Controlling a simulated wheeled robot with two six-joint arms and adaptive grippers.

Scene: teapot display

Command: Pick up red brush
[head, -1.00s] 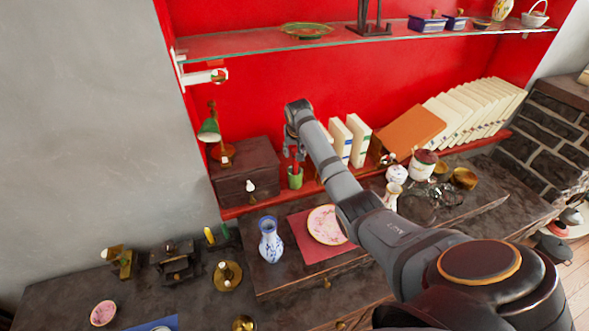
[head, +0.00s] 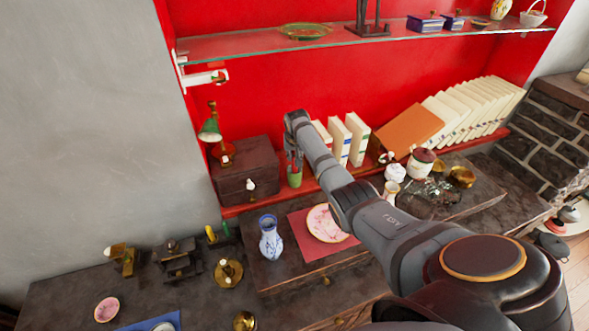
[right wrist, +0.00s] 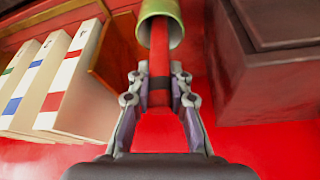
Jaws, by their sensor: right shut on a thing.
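The red brush (right wrist: 159,48) shows in the right wrist view as a red handle with a dark band, its far end inside a small green cup (right wrist: 172,10). My right gripper (right wrist: 160,88) is shut on the brush, one finger on each side of the handle. In the head view the green cup (head: 295,178) stands beside the dark wooden box, and my right gripper (head: 292,162) is just above it, pointing down. The brush is mostly hidden there by the gripper. My left gripper is not in view.
A dark wooden box (head: 248,172) stands left of the cup, and upright white books (head: 358,139) stand to the right. A glass shelf (head: 262,45) runs above. A blue-and-white vase (head: 270,238) and a pink plate (head: 325,223) are in front.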

